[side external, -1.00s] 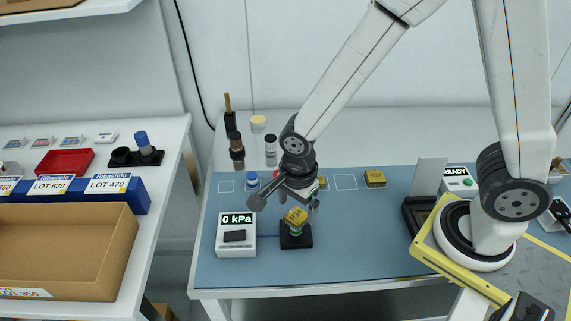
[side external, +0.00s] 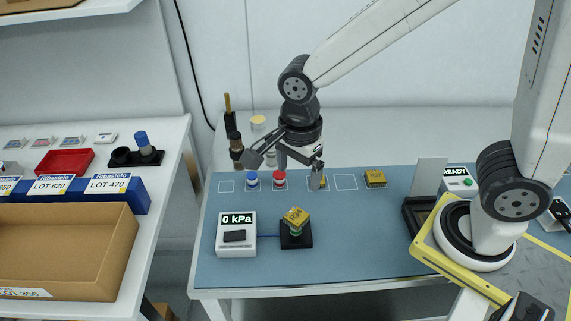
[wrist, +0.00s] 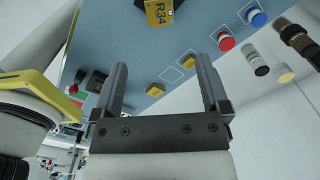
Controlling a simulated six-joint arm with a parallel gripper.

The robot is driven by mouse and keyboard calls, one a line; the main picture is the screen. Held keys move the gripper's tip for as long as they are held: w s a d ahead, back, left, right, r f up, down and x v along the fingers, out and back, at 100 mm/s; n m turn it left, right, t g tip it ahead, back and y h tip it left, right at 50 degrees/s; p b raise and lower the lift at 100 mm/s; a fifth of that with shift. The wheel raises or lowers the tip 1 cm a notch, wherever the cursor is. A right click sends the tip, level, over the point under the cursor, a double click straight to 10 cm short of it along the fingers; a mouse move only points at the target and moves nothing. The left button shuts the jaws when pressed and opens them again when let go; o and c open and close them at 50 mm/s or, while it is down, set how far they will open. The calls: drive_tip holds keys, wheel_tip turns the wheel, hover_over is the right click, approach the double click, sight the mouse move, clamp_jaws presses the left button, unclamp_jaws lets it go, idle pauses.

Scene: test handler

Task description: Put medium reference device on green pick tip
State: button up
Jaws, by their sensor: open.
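A yellow block-shaped device (side external: 296,216) rests, looking slightly tilted, on the green pick tip (side external: 295,232), which stands in a black holder (side external: 304,241). The wrist view shows this device (wrist: 159,13) at the top edge, with "R34" on its face. My gripper (side external: 287,168) is open and empty, raised above and behind the device, over the back row of the mat. Its two fingers (wrist: 160,63) are wide apart in the wrist view with nothing held between them. The views do not make clear which device is the medium one.
A gauge (side external: 236,236) reading 0 kPa stands left of the holder. Blue (side external: 252,180) and red (side external: 279,178) tips sit in the back row. A smaller yellow block (wrist: 187,62) and another yellow block (side external: 375,178) are there too. The mat's front right (side external: 360,240) is clear.

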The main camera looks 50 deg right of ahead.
drive_tip(key=shift+d, duration=0.1)
idle(0.6)
drive_tip(key=s+d+f+n+t, duration=0.1)
drive_tip(key=d+f+n, duration=0.3)
drive_tip(key=d+n, duration=0.7)
drive_tip(key=n+t, duration=0.1)
drive_tip(key=n, duration=0.5)
drive_tip(key=shift+s+d+n+t, duration=0.25)
drive_tip(key=shift+n+t, duration=0.05)
drive_tip(key=shift+n, duration=0.1)
